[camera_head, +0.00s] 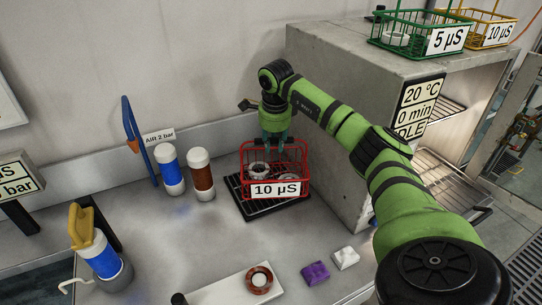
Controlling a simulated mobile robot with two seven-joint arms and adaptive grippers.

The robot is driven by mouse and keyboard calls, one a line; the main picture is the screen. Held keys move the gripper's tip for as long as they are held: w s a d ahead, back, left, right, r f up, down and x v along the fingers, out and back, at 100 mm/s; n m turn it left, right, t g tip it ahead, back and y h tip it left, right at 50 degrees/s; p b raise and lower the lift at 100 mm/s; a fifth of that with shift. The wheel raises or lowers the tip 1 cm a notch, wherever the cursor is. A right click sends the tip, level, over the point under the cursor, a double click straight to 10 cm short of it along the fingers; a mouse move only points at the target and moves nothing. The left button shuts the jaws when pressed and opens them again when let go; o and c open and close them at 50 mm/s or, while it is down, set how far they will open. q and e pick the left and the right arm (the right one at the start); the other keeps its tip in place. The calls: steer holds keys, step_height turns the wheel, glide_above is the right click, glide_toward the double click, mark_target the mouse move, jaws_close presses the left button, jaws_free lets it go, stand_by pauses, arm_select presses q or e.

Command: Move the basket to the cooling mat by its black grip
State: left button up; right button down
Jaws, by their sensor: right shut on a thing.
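The red wire basket (303,165) with a "10 µS" label (275,190) is near the middle of the bench in the head view. It holds a few pale ring-shaped parts (258,171). It is over a black slatted mat (262,212), the likely cooling mat; I cannot tell whether it rests on it or hangs just above. My right gripper (274,142) points down at the basket's rear top edge and is shut on it. The black grip is hidden by the fingers. My left gripper is not in view.
A concrete-grey oven (345,75) stands close on the right, with green (400,42) and yellow (492,28) baskets on top. Blue (169,170) and brown (201,176) bottles stand left of the basket. Purple (316,273) and white (345,258) blocks lie in front. Bench between is clear.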

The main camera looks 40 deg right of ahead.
step_height(320, 180, down, 5)
steer(key=shift+f+p, duration=0.15)
steer(key=shift+p, duration=0.65)
steer(key=shift+w+d+f, duration=0.1)
steer(key=shift+f, duration=0.5)
steer(key=c, duration=1)
jaws_free()
steer(key=shift+f, duration=0.15)
